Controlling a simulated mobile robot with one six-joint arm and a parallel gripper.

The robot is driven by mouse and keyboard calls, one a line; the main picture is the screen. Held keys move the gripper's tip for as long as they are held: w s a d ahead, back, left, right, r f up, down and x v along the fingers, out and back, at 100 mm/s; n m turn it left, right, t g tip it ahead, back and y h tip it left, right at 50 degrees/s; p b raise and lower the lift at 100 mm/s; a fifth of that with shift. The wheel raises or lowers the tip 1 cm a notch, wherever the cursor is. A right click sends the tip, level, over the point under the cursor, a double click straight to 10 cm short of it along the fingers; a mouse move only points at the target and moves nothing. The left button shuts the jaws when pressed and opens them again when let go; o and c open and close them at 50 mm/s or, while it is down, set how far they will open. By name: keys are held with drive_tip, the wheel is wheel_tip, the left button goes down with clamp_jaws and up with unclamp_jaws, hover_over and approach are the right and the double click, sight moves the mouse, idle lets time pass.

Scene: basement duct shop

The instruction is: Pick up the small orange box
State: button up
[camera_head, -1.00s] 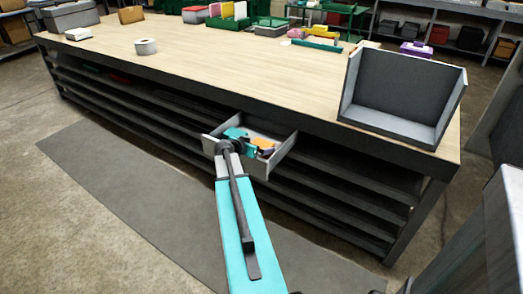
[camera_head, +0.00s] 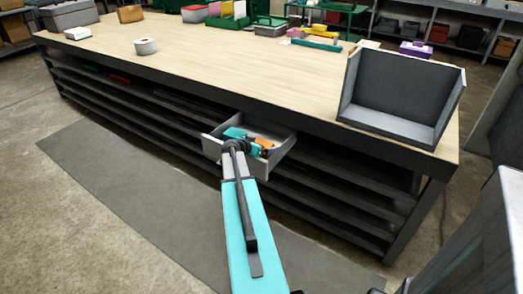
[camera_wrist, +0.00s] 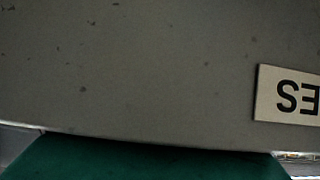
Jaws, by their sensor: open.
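A small orange item (camera_head: 264,142), which may be the orange box, lies in the open grey drawer (camera_head: 283,152) under the workbench. It is too small in the head view to make out its shape. My gripper (camera_head: 236,133) is at the left part of the drawer, to the left of the orange item. My own arm partly covers the gripper, and its fingertips are hard to make out. It is open, and I see nothing held in it. The wrist view shows a grey surface with a pale label (camera_wrist: 288,95), and no orange box.
The drawer holds other small things beside the orange item. The long workbench (camera_head: 230,75) overhangs the drawer, with dark shelves below. A grey open-fronted bin (camera_head: 400,90) stands on its right end. A tape roll (camera_head: 145,46) lies on the left. The mat (camera_head: 120,190) in front is clear.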

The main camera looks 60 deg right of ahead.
drive_tip(key=shift+c, duration=0.4)
drive_tip(key=c, duration=1.2)
drive_tip(key=shift+r, duration=0.1)
drive_tip(key=shift+r, duration=4.95)
